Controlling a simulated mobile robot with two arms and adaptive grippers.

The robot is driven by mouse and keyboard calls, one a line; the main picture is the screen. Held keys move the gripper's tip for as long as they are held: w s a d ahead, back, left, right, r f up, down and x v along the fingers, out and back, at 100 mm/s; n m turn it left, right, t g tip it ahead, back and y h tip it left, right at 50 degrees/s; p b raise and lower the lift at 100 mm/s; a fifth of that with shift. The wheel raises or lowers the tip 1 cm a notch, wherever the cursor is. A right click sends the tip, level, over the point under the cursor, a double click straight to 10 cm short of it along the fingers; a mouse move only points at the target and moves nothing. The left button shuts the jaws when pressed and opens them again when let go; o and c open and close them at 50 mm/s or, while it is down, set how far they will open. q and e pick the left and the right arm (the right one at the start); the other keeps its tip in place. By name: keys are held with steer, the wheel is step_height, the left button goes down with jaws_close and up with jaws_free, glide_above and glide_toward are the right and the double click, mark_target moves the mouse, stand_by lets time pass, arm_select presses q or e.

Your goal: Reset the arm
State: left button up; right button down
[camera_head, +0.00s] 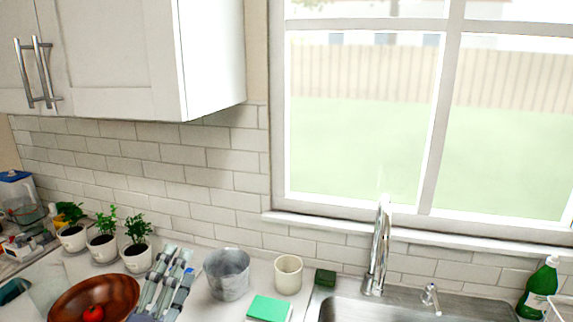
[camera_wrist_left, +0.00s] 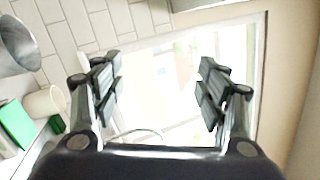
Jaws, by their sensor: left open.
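My left gripper (camera_head: 173,272) shows at the bottom of the head view, above the counter, between the wooden bowl and the metal bucket. In the left wrist view my left gripper (camera_wrist_left: 158,88) has its two fingers wide apart with nothing between them. Behind the fingers the wrist view shows the window (camera_wrist_left: 160,75) and tiled wall, seen tilted. My right gripper is in neither view.
A wooden bowl (camera_head: 75,298) with a red tomato (camera_head: 93,313) is left of the gripper. A metal bucket (camera_head: 228,275), cream cup (camera_head: 288,274) and green box (camera_head: 268,308) stand to its right. Three potted plants (camera_head: 137,257) line the wall. The sink (camera_head: 345,311) is right.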

arm_select(q)
steer(key=s+a+f+n+g+y, duration=0.35)
steer(key=f+n, duration=0.35)
steer(key=f, duration=0.3)
steer(key=s+a+f+n+g+y, duration=0.3)
steer(key=s+f+n+g, duration=0.15)
steer(key=f+n, duration=0.45)
steer(key=s+d+f+n+g+h, duration=0.4)
steer(key=s+f+g, duration=0.5)
steer(key=s+f, duration=0.65)
steer(key=s+d+f+g+y+b, duration=0.1)
steer(key=s+f+b, duration=0.15)
steer(key=f, duration=1.35)
steer(key=s+f+g+b, duration=0.1)
steer(key=s+f+b, duration=0.15)
steer(key=f, duration=1.35)
steer(key=s+a+f+b, duration=0.1)
steer(key=s+f+b, duration=0.1)
steer(key=s+f, duration=0.5)
steer(key=s+a+f+g+b, duration=0.1)
steer(key=s+f+b, duration=0.2)
steer(key=s+f, duration=0.5)
step_height(320, 180, down, 4)
steer(key=shift+s+a+n, duration=0.25)
steer(key=shift+s+n, duration=0.05)
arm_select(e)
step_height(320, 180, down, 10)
